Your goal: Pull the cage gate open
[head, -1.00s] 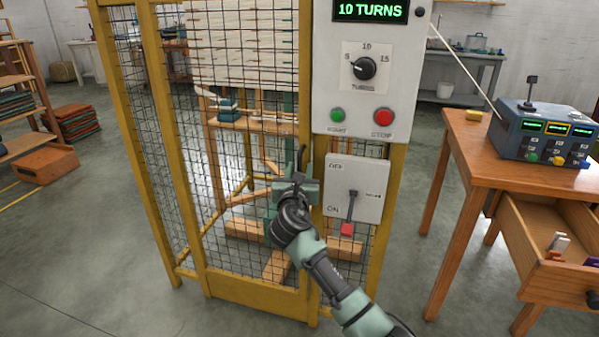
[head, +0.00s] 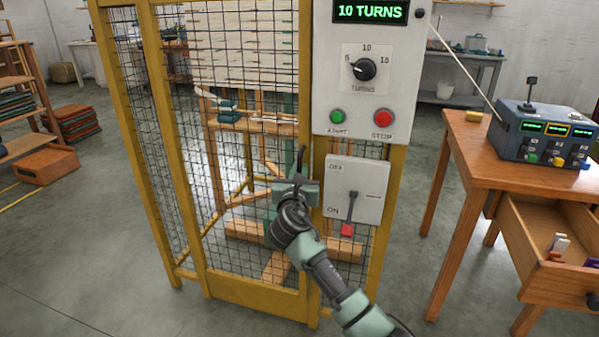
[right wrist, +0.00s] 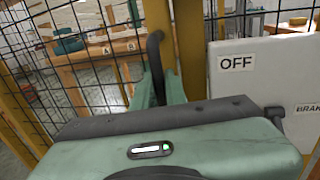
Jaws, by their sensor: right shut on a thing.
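The cage gate (head: 250,289) is a yellow frame with dark wire mesh on the front of the cage. It looks closed, its right edge against the post beside the control panel. Its dark handle (right wrist: 155,55) stands upright between my right gripper's green fingers in the right wrist view. My right gripper (head: 299,177) is shut on this handle at the gate's right edge in the head view. The gripper body hides the handle's lower part. My left gripper is not in view.
The grey control panel (head: 325,100) reads 10 TURNS. A brake box (head: 370,180) with a red-tipped lever, pointing down to ON, sits just right of my gripper. A wooden table (head: 470,155) with an open drawer (head: 540,268) stands at the right. The floor in front-left is clear.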

